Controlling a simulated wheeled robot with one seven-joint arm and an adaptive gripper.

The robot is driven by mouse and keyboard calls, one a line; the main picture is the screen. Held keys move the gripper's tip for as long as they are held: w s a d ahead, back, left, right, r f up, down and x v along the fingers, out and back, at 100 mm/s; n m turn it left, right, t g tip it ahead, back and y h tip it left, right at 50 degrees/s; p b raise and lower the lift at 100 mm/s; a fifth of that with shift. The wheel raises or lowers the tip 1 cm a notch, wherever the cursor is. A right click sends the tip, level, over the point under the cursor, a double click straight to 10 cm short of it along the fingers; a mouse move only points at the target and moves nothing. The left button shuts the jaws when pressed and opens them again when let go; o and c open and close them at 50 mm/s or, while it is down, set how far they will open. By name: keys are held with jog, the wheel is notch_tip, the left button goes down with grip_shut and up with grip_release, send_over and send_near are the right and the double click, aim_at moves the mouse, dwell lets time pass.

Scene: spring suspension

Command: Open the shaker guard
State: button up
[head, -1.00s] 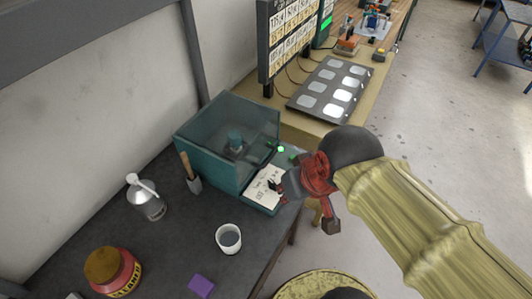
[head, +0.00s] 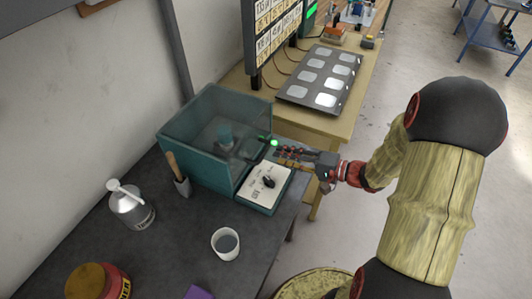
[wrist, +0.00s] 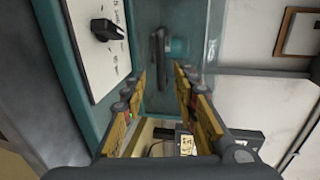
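The shaker (head: 200,160) is a teal box on the dark bench, with a clear guard (head: 215,105) over it. The guard looks closed. A teal round part (head: 225,133) shows inside, and also in the wrist view (wrist: 179,47). A dark upright bar (wrist: 160,45), perhaps the guard's handle, shows ahead of my fingers in the wrist view. My gripper (head: 278,156) is at the shaker's right side, above the white panel (head: 262,190) with its black knob (wrist: 105,30). In the wrist view my fingers (wrist: 158,78) are apart with nothing between them. I cannot tell whether they touch the guard.
A green light (head: 274,143) glows near my fingertips. A brush-like tool with a wooden handle (head: 173,165), a wash bottle (head: 130,207) and a white cup (head: 226,244) stand on the bench. A wooden bench (head: 310,125) with a grey plate (head: 320,78) lies behind.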

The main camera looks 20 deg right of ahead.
aim_at(264, 151)
jog(key=shift+b+x, duration=0.7)
jog(key=shift+x, duration=3.15)
jog(key=shift+c, duration=1.3)
jog(key=c, duration=0.4)
grip_shut()
